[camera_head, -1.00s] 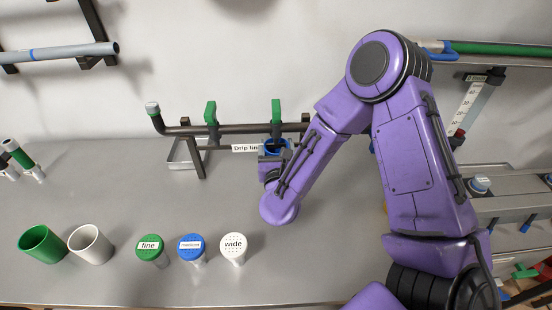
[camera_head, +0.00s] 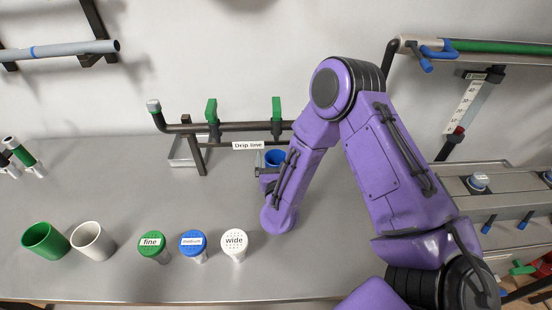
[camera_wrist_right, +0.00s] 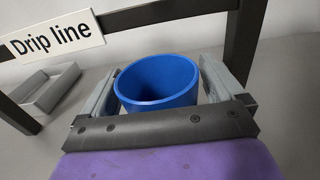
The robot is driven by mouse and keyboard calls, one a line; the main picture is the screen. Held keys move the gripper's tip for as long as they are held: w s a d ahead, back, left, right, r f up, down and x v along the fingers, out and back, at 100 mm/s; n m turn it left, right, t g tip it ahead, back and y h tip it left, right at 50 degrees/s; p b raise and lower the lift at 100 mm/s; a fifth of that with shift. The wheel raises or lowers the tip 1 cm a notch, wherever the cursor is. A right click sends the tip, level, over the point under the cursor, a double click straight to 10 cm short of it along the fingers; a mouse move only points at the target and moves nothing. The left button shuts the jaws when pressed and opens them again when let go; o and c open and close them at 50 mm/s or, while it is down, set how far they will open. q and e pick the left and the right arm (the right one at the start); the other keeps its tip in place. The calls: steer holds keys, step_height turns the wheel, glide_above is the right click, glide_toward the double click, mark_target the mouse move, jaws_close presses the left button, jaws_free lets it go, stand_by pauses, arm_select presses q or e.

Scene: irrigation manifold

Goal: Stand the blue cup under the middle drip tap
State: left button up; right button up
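The blue cup (camera_head: 275,159) stands upright at the drip line, just in front of its bar and below the green-handled tap (camera_head: 276,110) right of the sign. It also shows in the right wrist view (camera_wrist_right: 157,84). My right gripper (camera_head: 268,167) is around the cup, one finger on each side. The fingers (camera_wrist_right: 160,82) are spread wide, and a narrow gap shows beside the cup. The cup's base is hidden. Another green-handled tap (camera_head: 211,111) is further left. My right arm hides the right end of the drip line. My left gripper is not in view.
A green cup (camera_head: 45,241) and a white cup (camera_head: 92,241) stand at the front left. A metal tray (camera_head: 183,152) sits under the drip line's left end.

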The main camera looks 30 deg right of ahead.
steer(key=shift+r, duration=0.2)
steer(key=shift+s+a+f, duration=0.15)
steer(key=shift+s+a, duration=0.1)
steer(key=shift+s, duration=0.05)
steer(key=b+v, duration=0.3)
steer(key=v, duration=0.7)
steer(key=shift+s+a, duration=0.25)
steer(key=shift+s, duration=0.05)
steer(key=shift+s+a, duration=0.1)
steer(key=shift+s, duration=0.15)
